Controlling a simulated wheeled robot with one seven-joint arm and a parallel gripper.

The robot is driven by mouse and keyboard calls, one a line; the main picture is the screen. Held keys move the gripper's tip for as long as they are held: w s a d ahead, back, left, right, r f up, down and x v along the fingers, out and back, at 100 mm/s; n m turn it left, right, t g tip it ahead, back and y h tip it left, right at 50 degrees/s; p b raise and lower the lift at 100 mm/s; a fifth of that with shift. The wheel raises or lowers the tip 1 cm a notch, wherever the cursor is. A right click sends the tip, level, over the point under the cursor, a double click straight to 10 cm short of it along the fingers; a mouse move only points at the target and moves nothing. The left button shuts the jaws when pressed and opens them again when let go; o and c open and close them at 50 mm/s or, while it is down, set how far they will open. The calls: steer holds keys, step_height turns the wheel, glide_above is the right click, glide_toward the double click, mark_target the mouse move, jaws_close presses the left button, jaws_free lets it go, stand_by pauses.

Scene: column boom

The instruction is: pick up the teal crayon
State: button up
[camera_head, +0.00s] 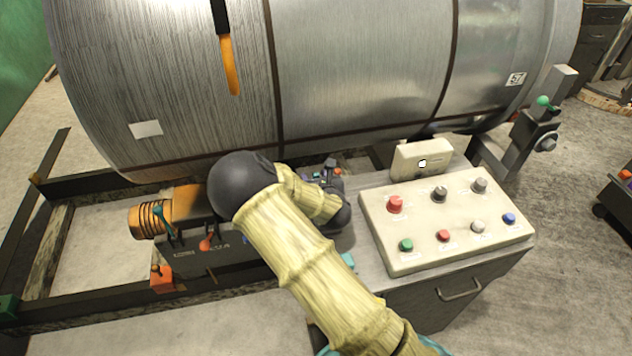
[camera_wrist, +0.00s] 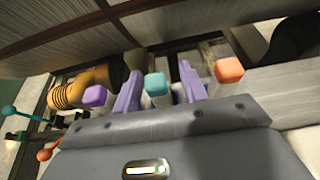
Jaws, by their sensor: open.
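The teal crayon (camera_wrist: 156,84) shows in the wrist view as a squarish teal end on a pale body, pointing toward the camera. My gripper (camera_wrist: 160,71) is open, with one purple finger on each side of the teal crayon in the picture. I cannot tell how deep the crayon sits between the fingers, and no contact shows. A purple-ended piece (camera_wrist: 95,96) stands left of the fingers and an orange-ended piece (camera_wrist: 229,70) right of them. In the head view my arm hides most of this spot and I cannot make out the teal crayon.
A large metal drum (camera_head: 360,70) lies behind the work spot. A control box with coloured buttons (camera_head: 440,255) stands to the right on a grey cabinet. An orange ribbed part (camera_head: 150,220) and small levers (camera_head: 207,243) lie to the left, close to my arm.

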steer(key=shift+w+a+f, duration=0.1)
steer(key=shift+w+f, duration=0.05)
steer(key=shift+w, duration=0.15)
steer(key=shift+s, duration=0.1)
jaws_close()
stand_by(0.4)
step_height(320, 180, up, 10)
steer(key=shift+b, duration=0.45)
stand_by(0.4)
